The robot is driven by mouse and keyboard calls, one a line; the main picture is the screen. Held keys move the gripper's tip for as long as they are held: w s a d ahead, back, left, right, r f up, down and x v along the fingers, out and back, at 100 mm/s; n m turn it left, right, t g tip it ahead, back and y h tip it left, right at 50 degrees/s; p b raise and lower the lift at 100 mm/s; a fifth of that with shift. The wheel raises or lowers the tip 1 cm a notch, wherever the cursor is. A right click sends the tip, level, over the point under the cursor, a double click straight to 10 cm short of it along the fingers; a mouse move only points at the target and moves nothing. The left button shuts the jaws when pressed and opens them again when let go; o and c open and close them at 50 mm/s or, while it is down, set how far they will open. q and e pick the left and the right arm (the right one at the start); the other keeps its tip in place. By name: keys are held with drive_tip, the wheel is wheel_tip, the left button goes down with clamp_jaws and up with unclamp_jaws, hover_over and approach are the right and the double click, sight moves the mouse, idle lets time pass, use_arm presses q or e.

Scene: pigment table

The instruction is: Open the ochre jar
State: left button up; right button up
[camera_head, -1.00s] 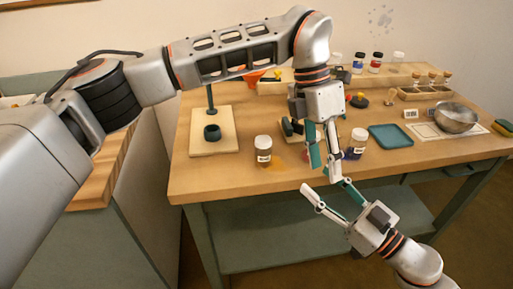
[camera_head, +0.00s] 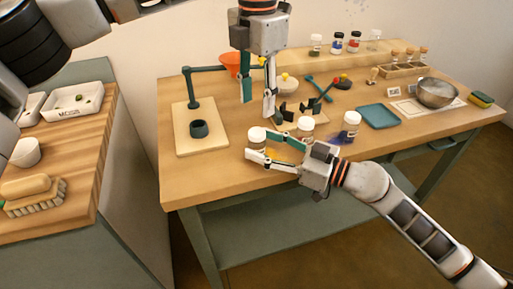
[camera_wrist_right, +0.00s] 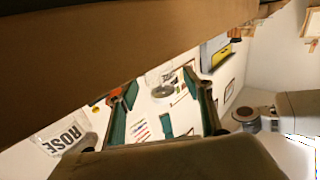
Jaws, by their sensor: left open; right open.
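The ochre jar (camera_head: 257,136) appears to be the white-lidded jar beside the yellow-brown powder patch on the table's front left. Its lid is on; its lower body is partly hidden by my right gripper. My right gripper (camera_head: 261,147) is open, coming in from the right, with its fingers at the jar in the head view; I cannot tell whether they touch it. Its teal-padded fingers (camera_wrist_right: 165,115) also show spread in the right wrist view. My left gripper (camera_head: 258,103) is open, pointing down above the table behind the jar, with nothing between its fingers.
Two more white-lidded jars (camera_head: 305,126) (camera_head: 351,126) stand to the right, one by blue-purple powder. A wooden board with a dark stand (camera_head: 198,147) is left. A teal tray (camera_head: 378,116) and metal bowl (camera_head: 437,92) are farther right. Bare tabletop lies front left.

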sight(257, 132)
drive_tip(key=shift+x, duration=1.05)
clamp_jaws()
use_arm(q)
drive_tip(key=m, duration=1)
drive_tip(key=shift+m, duration=0.4)
drive_tip(key=m, duration=1.5)
drive_tip(key=shift+m, duration=0.4)
drive_tip(key=shift+f, duration=3.95)
